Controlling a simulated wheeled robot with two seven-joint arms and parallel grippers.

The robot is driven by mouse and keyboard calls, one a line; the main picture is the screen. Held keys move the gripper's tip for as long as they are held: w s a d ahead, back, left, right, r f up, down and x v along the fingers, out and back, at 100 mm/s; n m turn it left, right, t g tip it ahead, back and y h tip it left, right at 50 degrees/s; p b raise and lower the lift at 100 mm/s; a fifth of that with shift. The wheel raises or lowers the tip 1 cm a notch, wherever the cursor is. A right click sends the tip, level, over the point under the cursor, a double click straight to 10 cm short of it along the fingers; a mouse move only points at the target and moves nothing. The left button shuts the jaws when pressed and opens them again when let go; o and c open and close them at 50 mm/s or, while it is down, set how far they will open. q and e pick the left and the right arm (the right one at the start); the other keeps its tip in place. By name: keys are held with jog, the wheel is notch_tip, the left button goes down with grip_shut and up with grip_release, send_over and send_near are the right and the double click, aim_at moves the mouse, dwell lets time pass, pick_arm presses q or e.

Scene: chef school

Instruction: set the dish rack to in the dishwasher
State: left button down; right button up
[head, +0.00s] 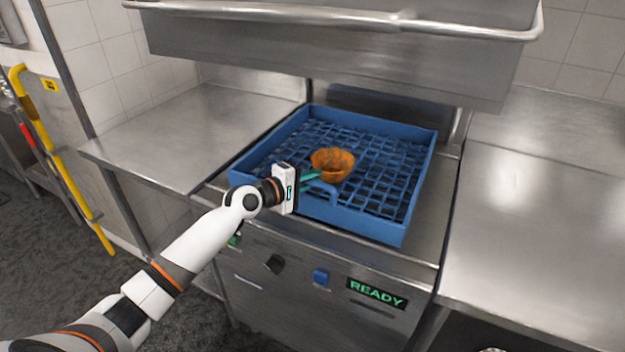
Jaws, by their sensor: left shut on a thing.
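The blue dish rack (378,226) sits in the open dishwasher (305,265), under its raised steel hood (330,55). An orange-brown bowl (333,164) stands in the rack, near its front middle. My left gripper (318,178) is at the rack's front wall, shut on the rack by its front handle; the fingers are partly hidden. The rack's rear part lies beneath the hood, and its front edge is near the front of the machine. My right gripper is not in view.
Steel counters flank the machine on the left (185,135) and right (545,215), both clear. The hood's bar handle (400,20) runs across the top. A yellow rail (60,160) stands at far left.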

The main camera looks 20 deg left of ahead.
pick_arm(q)
jog(key=c, duration=1.4)
grip_release()
jog(key=shift+o, duration=0.2)
jog(key=b+v, duration=0.1)
jog(key=v, duration=1.1)
